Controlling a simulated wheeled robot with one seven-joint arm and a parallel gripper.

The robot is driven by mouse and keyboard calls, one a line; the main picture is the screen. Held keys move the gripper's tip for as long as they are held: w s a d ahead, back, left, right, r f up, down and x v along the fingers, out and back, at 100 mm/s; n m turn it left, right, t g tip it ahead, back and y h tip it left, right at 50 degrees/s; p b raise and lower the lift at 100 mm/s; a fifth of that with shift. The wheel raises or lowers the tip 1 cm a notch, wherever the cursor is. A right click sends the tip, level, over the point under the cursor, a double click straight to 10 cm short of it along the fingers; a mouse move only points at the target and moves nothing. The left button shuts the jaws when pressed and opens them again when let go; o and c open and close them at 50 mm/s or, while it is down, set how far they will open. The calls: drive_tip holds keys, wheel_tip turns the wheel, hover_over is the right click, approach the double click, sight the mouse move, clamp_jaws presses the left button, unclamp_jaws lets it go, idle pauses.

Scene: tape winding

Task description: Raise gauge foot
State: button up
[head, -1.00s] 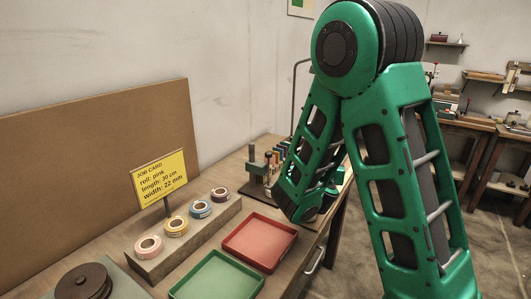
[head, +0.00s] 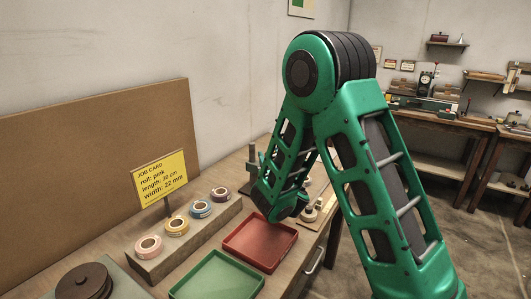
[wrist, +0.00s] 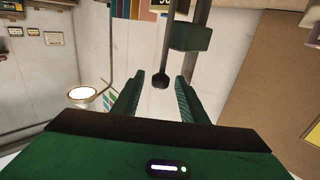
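The gauge stand, with an upright post (head: 252,157), is at the back of the bench in the head view, largely covered by my arm. In the wrist view a dark post (wrist: 199,18) and a green block (wrist: 190,37) show at the top. A dark round knob (wrist: 160,80) on a thin rod is beside them, in the gap between my fingers. My gripper (wrist: 161,76) is open, with gaps visible on both sides of the knob. I cannot clearly make out the gauge foot. My gripper is hidden behind my arm in the head view.
Several tape rolls sit on a block (head: 188,240) under a yellow job card (head: 161,177). A brown board (head: 95,165) stands behind. Dark discs (head: 84,282) are at lower left.

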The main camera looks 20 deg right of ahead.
drive_tip(key=shift+w+d, duration=0.15)
drive_tip(key=shift+w, duration=2.8)
drive_tip(key=shift+c, duration=0.3)
clamp_jaws()
